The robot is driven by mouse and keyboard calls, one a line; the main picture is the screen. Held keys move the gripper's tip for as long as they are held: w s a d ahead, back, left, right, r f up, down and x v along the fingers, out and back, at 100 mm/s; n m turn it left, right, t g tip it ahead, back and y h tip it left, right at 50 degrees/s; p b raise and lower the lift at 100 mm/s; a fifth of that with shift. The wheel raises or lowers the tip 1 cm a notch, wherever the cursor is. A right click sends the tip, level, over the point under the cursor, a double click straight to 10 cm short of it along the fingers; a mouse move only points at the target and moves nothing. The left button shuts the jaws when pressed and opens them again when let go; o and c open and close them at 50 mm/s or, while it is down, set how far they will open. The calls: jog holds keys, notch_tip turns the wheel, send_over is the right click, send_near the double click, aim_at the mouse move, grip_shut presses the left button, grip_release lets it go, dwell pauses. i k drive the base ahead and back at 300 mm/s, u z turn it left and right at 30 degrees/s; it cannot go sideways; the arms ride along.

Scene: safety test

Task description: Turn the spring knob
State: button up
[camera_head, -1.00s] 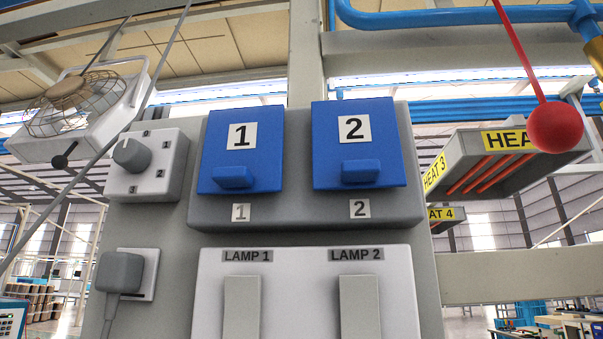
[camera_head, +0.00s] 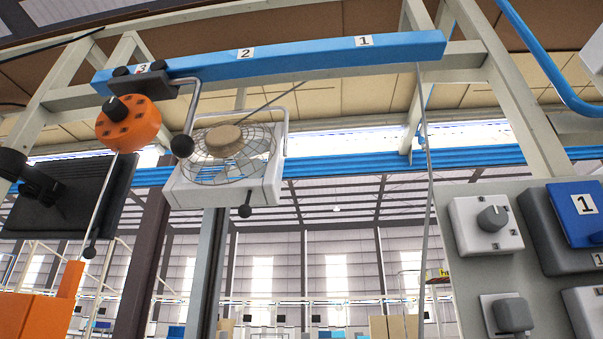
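A rotary knob (camera_head: 492,218), grey and round with a pointer, sits on a white square plate on the grey panel at the right. Another knob, black and small (camera_head: 116,108), is on an orange round housing (camera_head: 128,124) with dark slots, under the left end of the blue rail. I cannot tell from the picture which of these is the spring knob. My gripper is not in view, and nothing is seen touching either knob.
A blue rail (camera_head: 300,58) marked 1, 2 and 3 runs overhead. A caged fan (camera_head: 228,170) hangs near the middle. A dark flat panel (camera_head: 75,195) and an orange block (camera_head: 40,305) are at the left. A grey plug (camera_head: 512,315) and blue cover 1 (camera_head: 575,212) are at the right.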

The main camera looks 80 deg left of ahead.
aim_at(114, 108)
jog(key=k, duration=0.95)
jog(key=u, duration=1.9)
